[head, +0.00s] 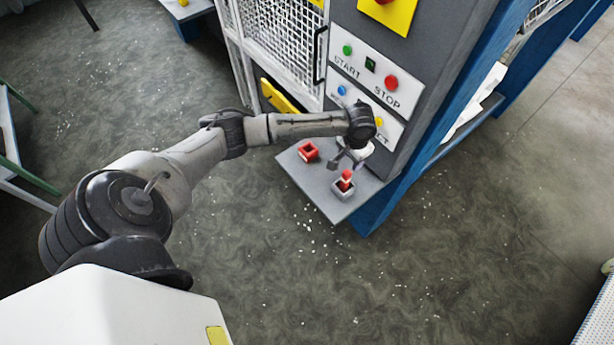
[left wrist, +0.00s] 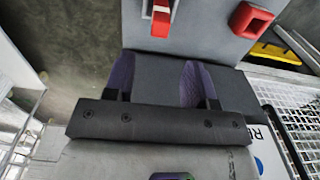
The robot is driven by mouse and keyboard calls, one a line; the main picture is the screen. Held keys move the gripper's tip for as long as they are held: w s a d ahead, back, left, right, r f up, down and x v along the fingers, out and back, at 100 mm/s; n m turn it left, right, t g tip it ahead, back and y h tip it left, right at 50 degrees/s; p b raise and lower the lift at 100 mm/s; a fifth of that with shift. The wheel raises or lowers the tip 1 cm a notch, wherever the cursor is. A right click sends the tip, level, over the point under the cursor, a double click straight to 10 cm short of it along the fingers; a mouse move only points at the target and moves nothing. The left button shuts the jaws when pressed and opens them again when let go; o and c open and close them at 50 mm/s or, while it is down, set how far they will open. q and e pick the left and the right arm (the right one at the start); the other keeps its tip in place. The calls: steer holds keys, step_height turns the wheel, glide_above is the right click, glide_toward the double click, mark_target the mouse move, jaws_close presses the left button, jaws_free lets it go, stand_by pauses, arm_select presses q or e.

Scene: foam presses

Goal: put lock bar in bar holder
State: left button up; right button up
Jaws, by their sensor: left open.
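The lock bar (head: 346,177), red with a pale band, stands upright in a grey square holder (head: 342,190) on the shelf. In the left wrist view the red bar (left wrist: 161,20) is cut by the top edge, just beyond my fingers. My left gripper (head: 347,158) is open, just behind and above the bar in the head view. In the left wrist view its two fingers (left wrist: 157,72) are apart with nothing between them. I cannot tell whether a finger touches the bar. My right gripper is not in view.
A red square socket (head: 308,151) with a dark opening sits on the grey shelf (head: 325,204), left of the bar. The press panel (head: 372,72) with START and STOP buttons rises behind.

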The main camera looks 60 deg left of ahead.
arm_select(q)
steer(key=s+d+f+m+t+h, duration=0.1)
steer(key=s+d+f+m, duration=0.4)
steer(key=s+d, duration=0.85)
steer(key=s+d+r+t, duration=0.1)
steer(key=s+r, duration=0.1)
steer(key=s, duration=0.5)
steer(key=s+d+r+n+t, duration=0.1)
steer(key=s+r, duration=0.1)
steer(key=s, duration=0.5)
steer(key=shift+s+d+t+y, duration=0.3)
steer(key=shift+s+y, duration=0.1)
steer(key=shift+f, duration=0.1)
steer(key=shift+o, duration=0.3)
